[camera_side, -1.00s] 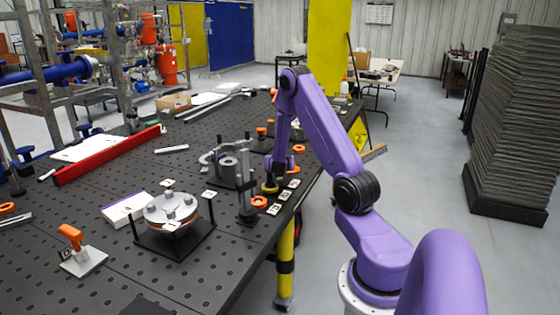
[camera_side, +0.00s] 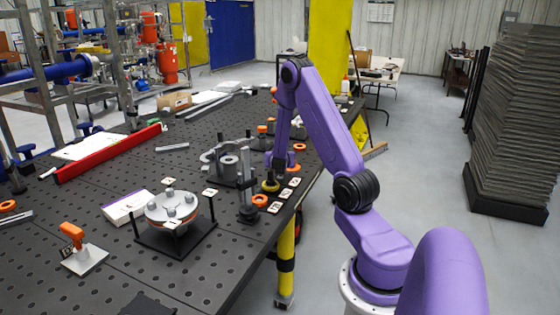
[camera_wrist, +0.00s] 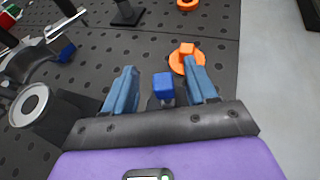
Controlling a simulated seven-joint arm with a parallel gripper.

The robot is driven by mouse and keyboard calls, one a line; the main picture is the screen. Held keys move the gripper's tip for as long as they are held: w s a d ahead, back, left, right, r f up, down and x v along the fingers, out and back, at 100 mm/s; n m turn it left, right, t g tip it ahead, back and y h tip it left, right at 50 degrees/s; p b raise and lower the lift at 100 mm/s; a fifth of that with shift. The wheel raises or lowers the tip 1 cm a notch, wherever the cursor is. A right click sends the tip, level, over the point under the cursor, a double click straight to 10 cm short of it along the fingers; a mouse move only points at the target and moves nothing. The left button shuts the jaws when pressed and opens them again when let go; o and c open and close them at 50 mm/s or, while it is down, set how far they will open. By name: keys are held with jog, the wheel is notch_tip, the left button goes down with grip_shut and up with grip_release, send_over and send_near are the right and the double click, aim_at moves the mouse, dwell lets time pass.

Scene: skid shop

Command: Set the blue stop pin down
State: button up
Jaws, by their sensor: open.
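The blue stop pin (camera_wrist: 163,86) shows its square blue top between my gripper's fingers in the wrist view. My gripper (camera_wrist: 161,80) is open, with a gap between the pin and each blue finger. The lower end of the pin is hidden, so I cannot tell what it stands in or on. In the side view my gripper (camera_side: 281,166) is low over the near right part of the dark table, and the pin cannot be made out there.
An orange ring with an orange block (camera_wrist: 187,57) lies close beside the right finger. A grey cylinder (camera_wrist: 30,105) stands at the left. A dark upright post (camera_side: 247,190) and a round flange (camera_side: 172,207) stand nearby. The table (camera_side: 215,270) has bare room at the front.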

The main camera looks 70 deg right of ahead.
jog(key=v, duration=0.9)
jog(key=shift+a, duration=0.2)
jog(key=shift+s+r, duration=0.1)
jog(key=shift+s, duration=0.05)
